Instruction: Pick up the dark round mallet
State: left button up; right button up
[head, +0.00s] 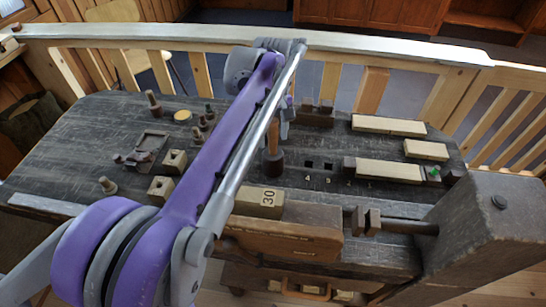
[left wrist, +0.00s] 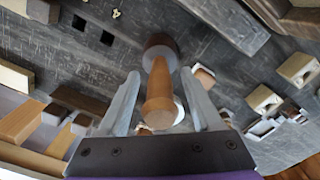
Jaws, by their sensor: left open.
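The dark round mallet (head: 272,163) stands on the bench near the middle in the head view, dark head down and orange wooden handle up. In the left wrist view the mallet (left wrist: 159,92) lies between the fingers, its handle end toward the camera and its dark head farther off. My left gripper (left wrist: 160,82) is open, with one finger on each side of the handle and a visible gap to each. In the head view my left arm hides part of the area around the mallet. My right gripper is in neither view.
The dark workbench (head: 75,145) carries turned pegs, small wooden blocks (head: 175,161) and a dark tray (head: 150,143) at left. Long pale blocks (head: 388,125) lie at right. A block marked 30 (head: 259,202) and a vise (head: 375,221) are at the front.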

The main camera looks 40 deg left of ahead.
aim_at(273, 120)
pick_arm(q)
jog(key=shift+c, duration=0.2)
grip_shut()
dwell(0.4)
notch_tip(273, 120, up, 10)
jog(key=shift+r+p, duration=0.1)
jog(key=shift+p, duration=0.7)
jog(key=c, duration=0.6)
grip_release()
jog(key=shift+c, duration=0.2)
grip_shut()
